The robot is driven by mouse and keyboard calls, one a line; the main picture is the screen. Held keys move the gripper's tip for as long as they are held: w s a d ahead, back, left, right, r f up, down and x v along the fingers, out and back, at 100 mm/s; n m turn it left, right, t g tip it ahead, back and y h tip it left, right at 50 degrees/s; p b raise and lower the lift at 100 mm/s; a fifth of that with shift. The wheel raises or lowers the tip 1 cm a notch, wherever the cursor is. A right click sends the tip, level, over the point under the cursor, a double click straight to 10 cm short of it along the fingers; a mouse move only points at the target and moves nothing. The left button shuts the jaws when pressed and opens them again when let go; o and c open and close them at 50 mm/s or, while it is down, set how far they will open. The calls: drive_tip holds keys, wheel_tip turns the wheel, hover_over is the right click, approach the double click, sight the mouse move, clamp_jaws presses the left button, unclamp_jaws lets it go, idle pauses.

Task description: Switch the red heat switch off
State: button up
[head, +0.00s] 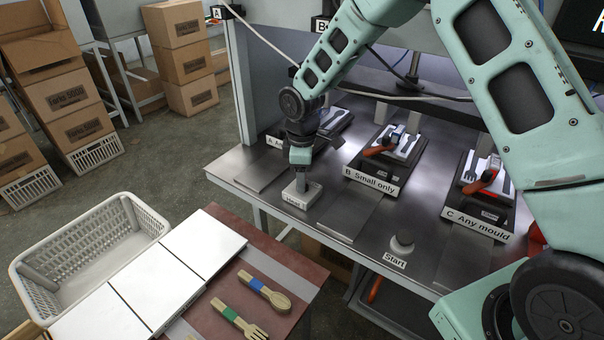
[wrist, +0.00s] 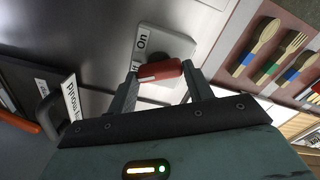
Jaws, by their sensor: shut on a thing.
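The heat switch is a small pale box labelled "Heat" (head: 293,203) at the front left of the steel press table. Its red handle (wrist: 158,72) shows in the wrist view, between the fingertips of my gripper (wrist: 160,73), which is shut on it. In the wrist view the box's label plate (wrist: 142,42) reads "On", with a partly hidden "ff" beside the handle's left end. I cannot tell for sure which setting the handle is at. In the head view my gripper (head: 300,177) points down onto the box and hides the handle.
Moulds labelled A, B (head: 371,180) and C (head: 477,226) stand behind and to the right on the table. A "Start" button (head: 402,245) is at the front edge. A wooden spoon (head: 265,291), a fork (head: 238,321) and a white basket (head: 91,254) are front left.

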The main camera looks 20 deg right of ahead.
drive_tip(key=shift+w, duration=0.1)
drive_tip(key=o, duration=1)
wheel_tip(320, 180, up, 7)
drive_tip(key=shift+r+b, duration=0.1)
drive_tip(key=shift+b, duration=0.55)
drive_tip(key=shift+r, duration=0.2)
